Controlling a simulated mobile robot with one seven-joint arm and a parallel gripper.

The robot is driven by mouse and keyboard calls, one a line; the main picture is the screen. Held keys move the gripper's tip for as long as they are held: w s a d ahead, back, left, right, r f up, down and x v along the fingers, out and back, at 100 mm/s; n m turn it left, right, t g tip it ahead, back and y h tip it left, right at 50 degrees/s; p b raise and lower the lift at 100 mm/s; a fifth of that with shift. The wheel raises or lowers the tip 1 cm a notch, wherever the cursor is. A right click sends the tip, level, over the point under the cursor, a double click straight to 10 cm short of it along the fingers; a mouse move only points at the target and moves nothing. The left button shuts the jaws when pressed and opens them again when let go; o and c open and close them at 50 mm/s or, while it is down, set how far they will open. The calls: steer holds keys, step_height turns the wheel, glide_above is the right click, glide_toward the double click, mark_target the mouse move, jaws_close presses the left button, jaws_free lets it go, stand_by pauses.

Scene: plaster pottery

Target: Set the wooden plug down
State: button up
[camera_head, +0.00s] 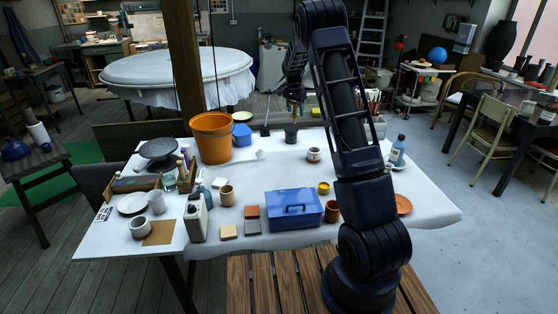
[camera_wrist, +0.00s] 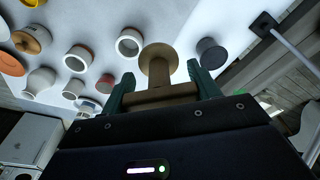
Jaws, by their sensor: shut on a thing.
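The wooden plug (camera_wrist: 158,66) is brown, with a round flat end on a thicker block. In the wrist view my gripper (camera_wrist: 160,92) is shut on it, with one green finger on each side of the block. The plug's round end points away from the palm. In the head view my gripper (camera_head: 294,100) hangs over the far part of the white-covered table (camera_head: 280,165), above or behind a dark grey cup (camera_head: 290,133). The plug is very small there and partly hidden by the fingers. I see no contact between the plug and the table.
A white cup (camera_head: 313,154) stands right of the dark cup. An orange bucket (camera_head: 212,142) stands to the left. A blue toolbox (camera_head: 294,210) is nearer the front. A dark thin stand (camera_head: 265,130) is by the far edge.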

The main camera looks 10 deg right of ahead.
steer(key=a+n, duration=0.1)
steer(key=a, duration=0.7)
step_height(320, 180, down, 20)
steer(key=shift+d+f, duration=0.1)
steer(key=shift+f, duration=0.05)
steer(key=o, duration=1)
steer(key=shift+c, duration=0.2)
